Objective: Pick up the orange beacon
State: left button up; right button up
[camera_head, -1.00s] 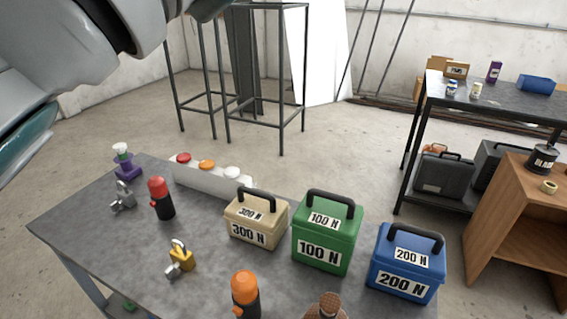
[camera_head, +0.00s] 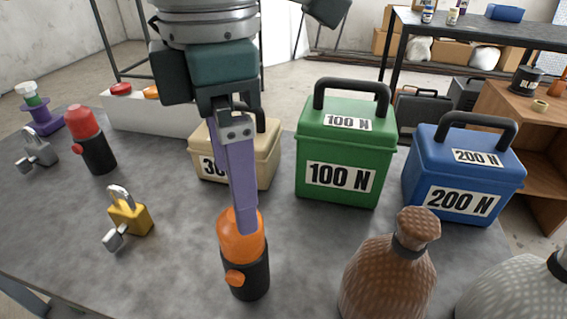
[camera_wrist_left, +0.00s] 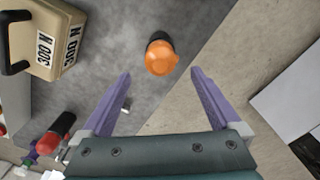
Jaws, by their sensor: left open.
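The orange beacon (camera_head: 241,243) has an orange dome on a black body with a small orange knob. It stands upright on the grey table (camera_head: 180,265), near its front. My left gripper (camera_head: 247,228) comes down from above, its purple finger overlapping the dome in the head view. In the left wrist view the gripper (camera_wrist_left: 161,73) is open and empty. The beacon (camera_wrist_left: 160,58) lies just beyond the fingertips, between their lines. I cannot tell whether a finger touches it. My right gripper is not in view.
A yellow padlock (camera_head: 130,217) and a red-topped beacon (camera_head: 92,140) stand to the left. Tan (camera_head: 265,150), green (camera_head: 345,150) and blue (camera_head: 462,170) weight boxes stand behind and right. A brown bottle-like object (camera_head: 390,275) is close on the right.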

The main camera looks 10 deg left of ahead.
aim_at(245, 253)
pick_arm(q)
notch_tip(245, 253, down, 7)
jog(key=shift+r+p, duration=0.1)
jog(key=shift+p, duration=0.4)
grip_shut()
dwell(0.6)
